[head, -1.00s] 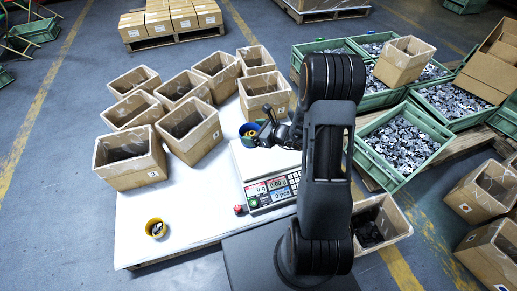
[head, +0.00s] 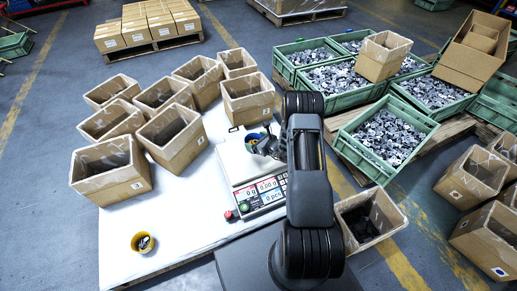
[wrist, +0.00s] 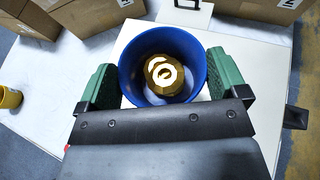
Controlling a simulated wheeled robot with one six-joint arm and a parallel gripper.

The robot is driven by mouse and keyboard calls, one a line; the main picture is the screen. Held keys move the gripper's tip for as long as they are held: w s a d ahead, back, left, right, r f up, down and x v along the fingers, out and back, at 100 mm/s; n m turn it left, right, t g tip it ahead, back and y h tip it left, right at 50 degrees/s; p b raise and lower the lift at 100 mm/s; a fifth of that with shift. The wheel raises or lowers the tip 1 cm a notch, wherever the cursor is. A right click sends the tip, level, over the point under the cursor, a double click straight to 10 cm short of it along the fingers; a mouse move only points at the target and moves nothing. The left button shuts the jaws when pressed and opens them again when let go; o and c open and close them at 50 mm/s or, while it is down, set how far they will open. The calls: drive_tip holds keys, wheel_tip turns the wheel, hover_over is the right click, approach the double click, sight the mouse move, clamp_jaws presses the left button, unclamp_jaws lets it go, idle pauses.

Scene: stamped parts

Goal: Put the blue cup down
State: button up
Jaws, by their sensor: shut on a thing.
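The blue cup (head: 252,138) is over the far part of the scale's pale plate (head: 236,160). In the wrist view the blue cup (wrist: 132,72) appears from above, upright, with a brass-coloured nut-like part (wrist: 163,76) inside. My gripper (wrist: 161,74) is shut on the cup, a green pad at each side of it. In the head view my gripper (head: 265,146) is partly hidden by my arm. I cannot tell whether the cup's base touches the plate.
The scale's display panel (head: 268,191) is on its near side. A yellow cup (head: 143,242) stands at the white table's (head: 180,215) near left. Several open cartons (head: 112,170) crowd the left and back. Green crates of metal parts (head: 385,140) are at right.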

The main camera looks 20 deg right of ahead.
sight(253, 139)
drive_tip(key=shift+w+d+f+b, duration=0.25)
drive_tip(key=shift+w+d+f, duration=0.2)
drive_tip(key=shift+f, duration=0.25)
drive_tip(key=shift+w+d+f+b, duration=0.25)
drive_tip(key=shift+w+d+f, duration=0.15)
drive_tip(key=shift+f, duration=0.25)
drive_tip(key=shift+w+f+b, duration=0.2)
drive_tip(key=shift+f+b, duration=0.75)
drive_tip(key=shift+f, duration=0.7)
drive_tip(key=shift+f, duration=0.15)
drive_tip(key=o, duration=0.6)
drive_tip(key=shift+f, duration=0.1)
drive_tip(key=shift+o, duration=0.9)
